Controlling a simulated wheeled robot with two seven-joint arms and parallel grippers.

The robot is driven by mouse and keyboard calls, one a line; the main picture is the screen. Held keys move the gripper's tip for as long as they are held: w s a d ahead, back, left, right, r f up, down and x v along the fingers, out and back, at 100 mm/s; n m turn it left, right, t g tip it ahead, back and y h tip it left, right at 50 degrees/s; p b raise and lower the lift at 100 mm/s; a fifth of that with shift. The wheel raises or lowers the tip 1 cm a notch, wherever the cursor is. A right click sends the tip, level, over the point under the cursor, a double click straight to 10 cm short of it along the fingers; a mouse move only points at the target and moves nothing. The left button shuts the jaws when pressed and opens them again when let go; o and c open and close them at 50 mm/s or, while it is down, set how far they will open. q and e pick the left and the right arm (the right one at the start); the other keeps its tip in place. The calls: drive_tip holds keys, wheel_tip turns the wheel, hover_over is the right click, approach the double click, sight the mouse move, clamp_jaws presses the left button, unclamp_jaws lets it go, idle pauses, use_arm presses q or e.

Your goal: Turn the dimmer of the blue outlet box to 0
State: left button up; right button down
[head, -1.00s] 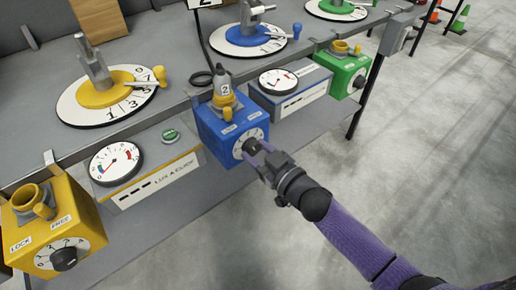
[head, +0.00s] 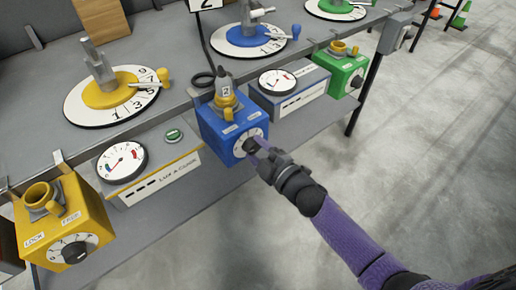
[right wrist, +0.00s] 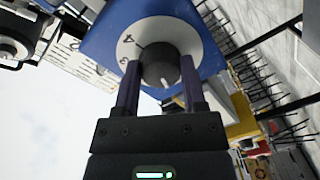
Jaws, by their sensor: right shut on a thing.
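The blue outlet box (head: 222,138) hangs at the bench front, with a white dial and a black dimmer knob (head: 250,146) on its front face. A yellow-collared grey plug marked 2 (head: 226,92) stands in its top. My right gripper (head: 257,150) is shut on the knob. In the right wrist view the knob (right wrist: 160,70) sits between the two purple fingers (right wrist: 160,92) in front of the white dial (right wrist: 133,46). The digits 4 and 3 show on the dial, and a pale mark on the knob points towards my gripper. My left gripper is not in view.
A yellow outlet box (head: 92,218) stands at the lower left and a green one (head: 342,72) at the upper right. Gauge units (head: 150,180) sit between them. A black table leg (head: 364,98) stands to the right.

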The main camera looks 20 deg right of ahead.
drive_tip(key=shift+n, duration=0.6)
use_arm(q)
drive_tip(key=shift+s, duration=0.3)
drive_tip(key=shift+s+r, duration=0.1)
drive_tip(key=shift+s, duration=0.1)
use_arm(e)
drive_tip(key=shift+n, duration=0.3)
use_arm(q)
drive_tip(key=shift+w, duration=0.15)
use_arm(e)
drive_tip(key=shift+c, duration=2.3)
unclamp_jaws()
drive_tip(key=o, duration=0.3)
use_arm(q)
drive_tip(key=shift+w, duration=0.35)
use_arm(e)
drive_tip(key=shift+s, duration=0.1)
